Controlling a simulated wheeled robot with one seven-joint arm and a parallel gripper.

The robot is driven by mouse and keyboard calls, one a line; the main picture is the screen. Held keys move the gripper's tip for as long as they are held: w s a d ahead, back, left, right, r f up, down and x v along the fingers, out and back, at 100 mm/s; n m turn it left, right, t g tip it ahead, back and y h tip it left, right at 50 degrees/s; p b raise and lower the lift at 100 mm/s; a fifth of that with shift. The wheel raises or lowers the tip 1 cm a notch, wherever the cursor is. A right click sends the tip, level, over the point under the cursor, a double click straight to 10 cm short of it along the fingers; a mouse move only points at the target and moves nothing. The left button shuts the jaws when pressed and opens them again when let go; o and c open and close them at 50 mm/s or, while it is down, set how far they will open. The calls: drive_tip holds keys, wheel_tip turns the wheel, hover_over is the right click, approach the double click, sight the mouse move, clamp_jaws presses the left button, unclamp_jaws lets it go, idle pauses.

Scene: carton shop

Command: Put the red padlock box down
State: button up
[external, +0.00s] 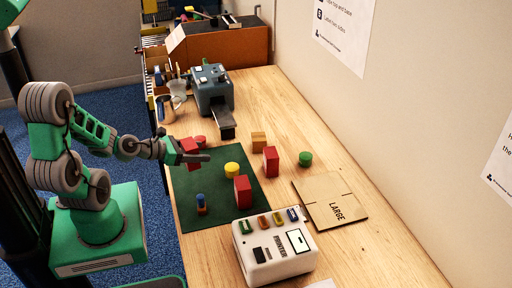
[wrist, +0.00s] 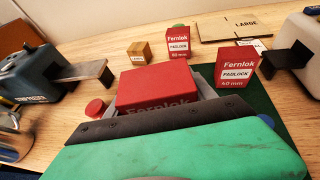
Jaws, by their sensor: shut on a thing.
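My gripper (external: 194,157) is shut on a red padlock box (external: 187,146), over the far left part of the dark green mat (external: 217,212). In the wrist view the held red padlock box (wrist: 155,83) lies between the fingers, its lettered face partly hidden by the dark gripper edge. I cannot tell whether its underside touches anything. Two similar red Fernlok padlock boxes stand upright: one on the mat (external: 242,192), also in the wrist view (wrist: 237,68), and one at the mat's right edge (external: 271,161), also in the wrist view (wrist: 179,44).
A red cylinder (external: 200,140) is close beside the held box. A yellow cylinder (external: 232,169) and a blue piece (external: 201,205) are on the mat. A cardboard block (external: 259,142), green cylinder (external: 305,158), LARGE carton sheet (external: 330,200), printer (external: 273,248) and grey-blue machine (external: 211,90) surround it.

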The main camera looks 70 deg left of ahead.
drive_tip(key=w+d+r+m+h+b, duration=0.25)
drive_tip(key=w+d+h, duration=0.2)
drive_tip(key=w, duration=0.35)
drive_tip(key=w+d+r+m+h+b, duration=0.1)
drive_tip(key=w+d+m+h+b, duration=0.25)
drive_tip(key=w+d, duration=0.4)
drive_tip(key=w+d+r+m+g+h+b, duration=0.15)
drive_tip(key=w+d+m+g+h, duration=0.3)
drive_tip(key=w+d, duration=0.85)
drive_tip(key=p, duration=0.2)
hover_over(338, 211)
drive_tip(key=shift+t+y, duration=0.35)
drive_tip(key=f, duration=0.8)
drive_tip(key=shift+s+f, duration=0.25)
drive_tip(key=shift+f, duration=0.15)
drive_tip(key=shift+w+f, duration=0.2)
drive_tip(key=shift+f, duration=0.1)
drive_tip(key=shift+w+f+p, duration=0.15)
drive_tip(key=shift+f+p, duration=0.2)
drive_tip(key=shift+f, duration=1.35)
